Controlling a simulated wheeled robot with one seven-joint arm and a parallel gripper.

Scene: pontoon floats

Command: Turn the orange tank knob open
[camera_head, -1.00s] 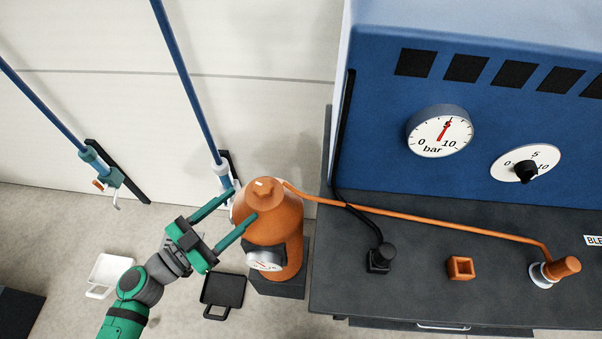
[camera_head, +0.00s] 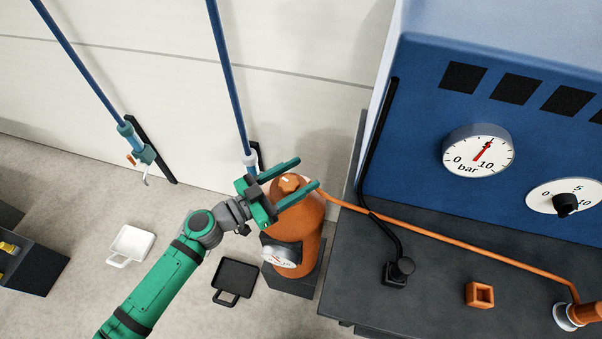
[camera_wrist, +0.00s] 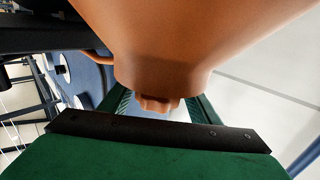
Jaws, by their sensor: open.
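The orange tank (camera_head: 306,226) stands upright on a dark block left of the bench, with a round gauge (camera_head: 281,254) on its front. Its orange knob (camera_head: 289,184) is on the domed top. My gripper (camera_head: 306,173) is open at the top of the tank, its two green fingers reaching to either side of the knob in the head view. In the wrist view the knob (camera_wrist: 160,104) shows beyond the gripper's dark edge, between the green fingers (camera_wrist: 160,107). I cannot tell whether the fingers touch it.
An orange hose (camera_head: 440,240) runs from the tank across the dark bench (camera_head: 430,285) to a fitting at right. A blue cabinet (camera_head: 420,130) with dials stands on the bench. A white pan (camera_head: 132,243) and black pan (camera_head: 236,280) lie on the floor.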

